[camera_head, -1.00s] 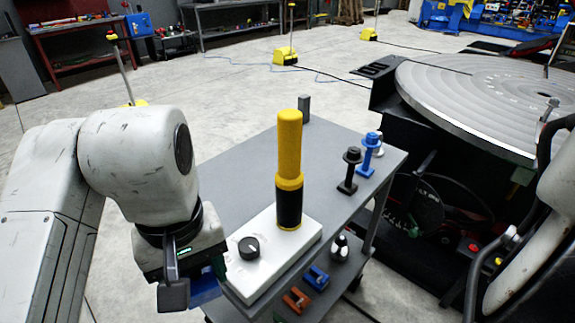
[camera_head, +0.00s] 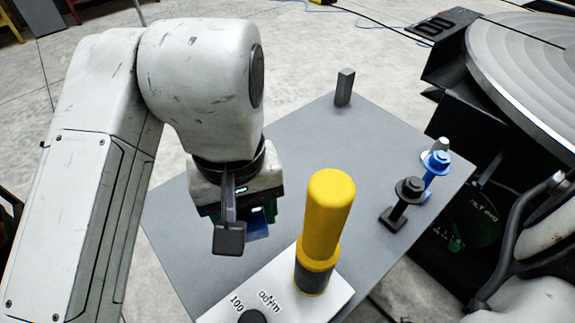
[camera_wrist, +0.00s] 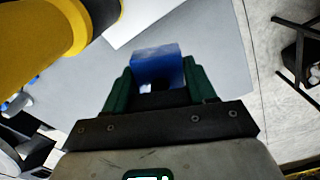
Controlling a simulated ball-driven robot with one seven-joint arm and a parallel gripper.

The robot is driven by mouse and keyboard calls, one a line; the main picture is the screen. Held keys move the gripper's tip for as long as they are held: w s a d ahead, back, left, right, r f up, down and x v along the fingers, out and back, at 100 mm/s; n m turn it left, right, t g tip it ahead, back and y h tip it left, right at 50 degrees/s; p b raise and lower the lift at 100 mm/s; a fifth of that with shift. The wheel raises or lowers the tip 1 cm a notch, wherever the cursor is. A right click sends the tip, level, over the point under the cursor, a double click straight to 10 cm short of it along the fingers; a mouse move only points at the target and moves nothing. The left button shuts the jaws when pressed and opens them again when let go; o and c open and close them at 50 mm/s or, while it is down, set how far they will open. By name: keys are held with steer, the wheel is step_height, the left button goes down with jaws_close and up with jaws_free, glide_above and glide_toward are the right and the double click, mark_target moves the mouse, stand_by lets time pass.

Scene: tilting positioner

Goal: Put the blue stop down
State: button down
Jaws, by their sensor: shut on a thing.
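My gripper (camera_wrist: 160,90) is shut on the blue stop (camera_wrist: 157,62), a small blue block between its green fingers in the wrist view. In the head view the blue stop (camera_head: 262,220) shows only partly under the gripper, behind a dark part of my wrist. It appears to be above the grey table top (camera_head: 200,265), left of the yellow cylinder. I cannot tell the exact gap between the stop and the table.
A yellow and black cylinder (camera_head: 327,215) stands on a white box (camera_head: 285,290) close to the gripper's right. A grey block (camera_head: 344,87) stands at the table's far corner. Black (camera_head: 404,200) and blue (camera_head: 434,172) bolt-like pieces stand at the right edge. The table's middle is clear.

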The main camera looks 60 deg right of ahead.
steer(key=shift+w+d+f, duration=0.15)
steer(key=shift+w, duration=0.25)
steer(key=w+f, duration=0.2)
steer(key=w, duration=0.2)
steer(key=w+f+b, duration=0.1)
steer(key=w+f, duration=0.2)
steer(key=w, duration=0.1)
steer(key=w+f, duration=0.3)
steer(key=w, duration=0.1)
steer(key=shift+d, duration=0.25)
steer(key=shift+w+f, duration=0.35)
steer(key=shift+f, duration=0.1)
steer(key=shift+w+f, duration=0.15)
steer(key=shift+f, duration=0.8)
steer(key=shift+w+f, duration=0.15)
steer(key=shift+f, duration=0.75)
steer(key=shift+f+b, duration=0.2)
steer(key=shift+b, duration=0.1)
steer(key=shift+c, duration=1.8)
jaws_free()
